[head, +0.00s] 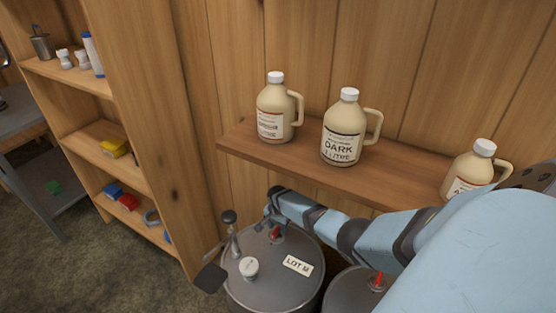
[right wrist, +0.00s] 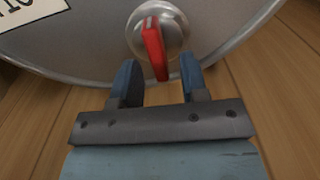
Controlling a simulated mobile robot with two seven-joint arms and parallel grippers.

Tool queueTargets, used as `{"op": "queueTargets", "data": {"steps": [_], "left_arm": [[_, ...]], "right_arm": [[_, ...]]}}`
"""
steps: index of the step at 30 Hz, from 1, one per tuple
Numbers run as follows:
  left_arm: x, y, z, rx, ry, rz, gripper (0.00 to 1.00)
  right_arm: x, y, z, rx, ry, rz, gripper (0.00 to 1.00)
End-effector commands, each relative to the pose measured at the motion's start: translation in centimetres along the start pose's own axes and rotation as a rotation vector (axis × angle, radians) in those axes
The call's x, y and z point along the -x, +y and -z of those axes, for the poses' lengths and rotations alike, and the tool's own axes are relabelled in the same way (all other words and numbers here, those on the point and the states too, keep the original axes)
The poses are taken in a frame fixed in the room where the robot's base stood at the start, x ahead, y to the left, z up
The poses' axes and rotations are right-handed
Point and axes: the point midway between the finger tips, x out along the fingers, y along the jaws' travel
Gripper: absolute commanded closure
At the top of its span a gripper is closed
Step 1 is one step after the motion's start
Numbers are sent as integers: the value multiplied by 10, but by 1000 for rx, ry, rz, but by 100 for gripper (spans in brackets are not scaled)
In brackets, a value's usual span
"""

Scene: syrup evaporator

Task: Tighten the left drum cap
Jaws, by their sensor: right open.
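The left drum (head: 265,292) is a grey steel drum with a "LOT M" label (head: 298,265) on its lid. A round metal fitting with a red lever (head: 275,232) sits near the far edge of the lid. The red lever also shows in the right wrist view (right wrist: 154,48), pointing toward my gripper. My right gripper (right wrist: 160,76) is open, its blue fingers apart on either side of the lever's tip in that view. I cannot tell whether they touch it. In the head view, my right gripper (head: 268,217) is small beside the fitting.
A pale knob (head: 249,267) and a dark-knobbed upright rod (head: 230,218) stand on the left drum. A second drum (head: 345,290) with a red lever (head: 378,281) stands right. A wall shelf (head: 240,142) above holds three jugs. A wooden rack (head: 165,120) stands left.

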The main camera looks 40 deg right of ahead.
Motion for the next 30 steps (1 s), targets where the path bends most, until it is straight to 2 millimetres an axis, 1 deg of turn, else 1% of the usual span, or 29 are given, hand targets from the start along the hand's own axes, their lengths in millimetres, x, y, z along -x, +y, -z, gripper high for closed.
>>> {"op": "queueTargets", "data": {"steps": [1, 5, 6, 9, 15, 18, 21, 30], "left_arm": [[4, 0, 6, 0, 0, 1, 100], [8, -3, 12, -1, 3, 8, 100], [10, -4, 13, -1, 3, 10, 100], [11, -6, 14, -1, 3, 14, 100], [12, -6, 12, 0, -1, 15, 100], [12, -5, 13, 0, -2, 14, 100], [12, -5, 13, 1, -2, 14, 100], [12, -4, 13, 1, -3, 12, 100]], "right_arm": [[13, 0, 1, 1, 2, 3, 60], [42, 0, 1, 1, 3, 3, 60], [52, 0, 1, 1, 4, 4, 60], [74, 0, 1, 0, 4, 5, 60], [109, 0, 1, -1, 3, 4, 60], [119, 0, 1, -1, 3, 3, 60], [125, 0, 1, -1, 2, 1, 60], [126, 0, 1, -2, 2, 1, 60]]}}
